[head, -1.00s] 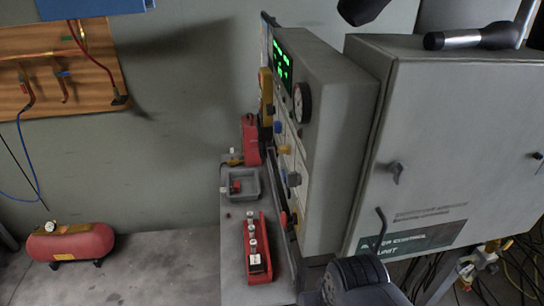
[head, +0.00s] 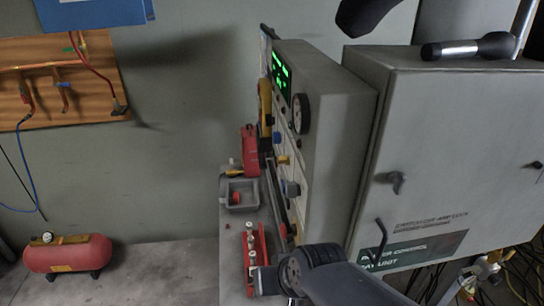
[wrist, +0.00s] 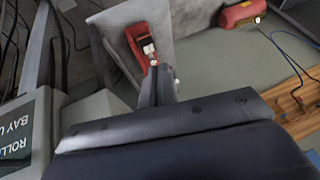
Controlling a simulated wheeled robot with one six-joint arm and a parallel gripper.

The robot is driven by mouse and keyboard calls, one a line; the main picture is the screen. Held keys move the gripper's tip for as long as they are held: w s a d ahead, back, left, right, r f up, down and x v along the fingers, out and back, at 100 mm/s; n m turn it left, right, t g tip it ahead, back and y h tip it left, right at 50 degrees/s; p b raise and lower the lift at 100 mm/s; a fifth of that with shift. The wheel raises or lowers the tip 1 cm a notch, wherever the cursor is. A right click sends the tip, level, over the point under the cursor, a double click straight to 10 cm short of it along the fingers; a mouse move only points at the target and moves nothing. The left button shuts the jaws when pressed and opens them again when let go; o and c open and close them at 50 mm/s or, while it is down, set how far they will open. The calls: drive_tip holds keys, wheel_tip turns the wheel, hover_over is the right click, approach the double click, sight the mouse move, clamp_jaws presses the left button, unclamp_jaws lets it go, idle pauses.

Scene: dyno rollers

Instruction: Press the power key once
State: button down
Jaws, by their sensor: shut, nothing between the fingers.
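A grey control cabinet (head: 325,125) stands on the bench, its front panel seen at a steep slant. The panel has a green lit display (head: 281,75), a round gauge (head: 300,113), a yellow knob (head: 283,160) and a blue-grey knob (head: 291,188). I cannot tell which control is the power key. My gripper (head: 262,281) is low in front of the cabinet, over the near end of the bench. In the wrist view my gripper (wrist: 157,72) is shut and empty, its tips near the red tray in the picture; contact cannot be told.
A red tray (head: 250,240) with metal pieces lies on the bench, partly behind my gripper. Behind it are a grey bin (head: 239,194) and a red case (head: 250,150). A red air tank (head: 66,254) sits on the floor at left. Open floor lies between.

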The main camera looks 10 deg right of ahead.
drive_tip(key=w+a+r+m+t+y, duration=0.1)
drive_tip(key=w+a+r+t+y, duration=0.15)
drive_tip(key=w+a, duration=0.55)
drive_tip(key=w+a+r+m+t+y, duration=0.1)
drive_tip(key=w+a+t, duration=0.25)
drive_tip(key=a, duration=0.85)
drive_tip(key=s+a+f+m+t+h+b, duration=0.1)
drive_tip(key=s+a+f+m+t+h, duration=0.1)
drive_tip(key=a, duration=0.3)
drive_tip(key=s+a+f+m+t+h, duration=0.2)
drive_tip(key=a, duration=0.4)
drive_tip(key=shift+s+f+t+b, duration=0.3)
drive_tip(key=shift+t+b, duration=0.1)
drive_tip(key=shift+a+h, duration=0.15)
drive_tip(key=shift+h, duration=0.1)
